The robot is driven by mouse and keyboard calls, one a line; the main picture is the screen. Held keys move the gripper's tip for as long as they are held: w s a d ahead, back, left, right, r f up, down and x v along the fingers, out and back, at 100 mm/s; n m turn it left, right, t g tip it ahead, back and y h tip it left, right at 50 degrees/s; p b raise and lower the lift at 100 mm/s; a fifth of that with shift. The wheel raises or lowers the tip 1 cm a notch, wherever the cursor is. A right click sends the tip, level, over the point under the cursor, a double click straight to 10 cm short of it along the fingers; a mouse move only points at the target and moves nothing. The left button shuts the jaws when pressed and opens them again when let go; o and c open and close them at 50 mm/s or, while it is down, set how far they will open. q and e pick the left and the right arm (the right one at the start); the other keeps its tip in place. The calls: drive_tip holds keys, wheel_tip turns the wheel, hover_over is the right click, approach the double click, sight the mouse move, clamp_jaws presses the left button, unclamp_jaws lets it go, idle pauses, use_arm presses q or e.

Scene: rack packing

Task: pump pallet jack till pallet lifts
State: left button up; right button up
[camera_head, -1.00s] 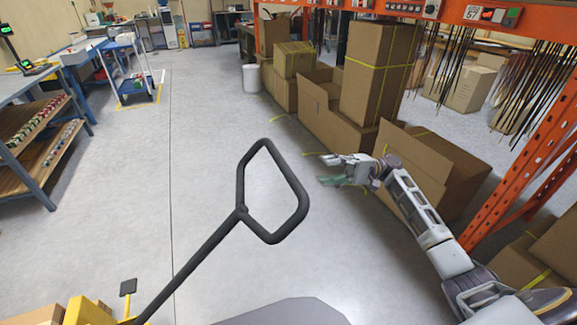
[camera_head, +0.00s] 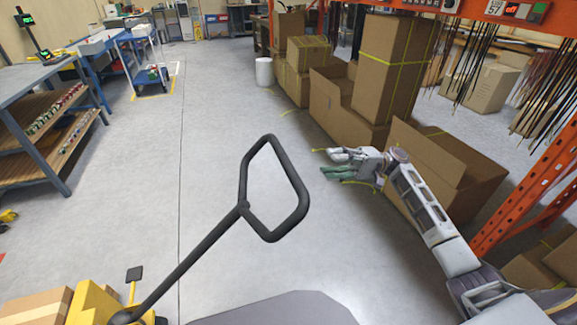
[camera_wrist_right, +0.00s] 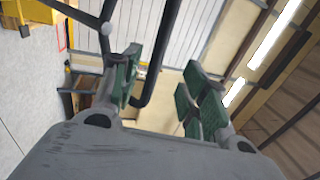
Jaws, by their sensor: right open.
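The black loop handle (camera_head: 303,195) of the pallet jack stands tilted in the middle of the head view. Its shaft runs down left to the yellow jack body (camera_head: 92,305). My right gripper (camera_head: 332,164) is open and empty, to the right of the loop and apart from it in the head view. In the right wrist view, its green-padded fingers (camera_wrist_right: 160,82) are spread, with the black handle bar (camera_wrist_right: 167,45) showing beyond them. My left gripper is out of view. The pallet and forks cannot be made out.
Open cardboard boxes (camera_head: 440,165) stand to the right, close to my right arm, beside an orange rack post (camera_head: 525,195). A workbench with shelves (camera_head: 40,125) is on the left. A blue cart (camera_head: 150,75) stands farther back. The grey floor between is clear.

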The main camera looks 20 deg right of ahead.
sight(288, 167)
drive_tip(key=shift+a, duration=0.15)
idle(0.3)
drive_tip(key=shift+b+x, duration=0.4)
drive_tip(key=shift+x, duration=6.35)
drive_tip(key=shift+r, duration=0.1)
clamp_jaws()
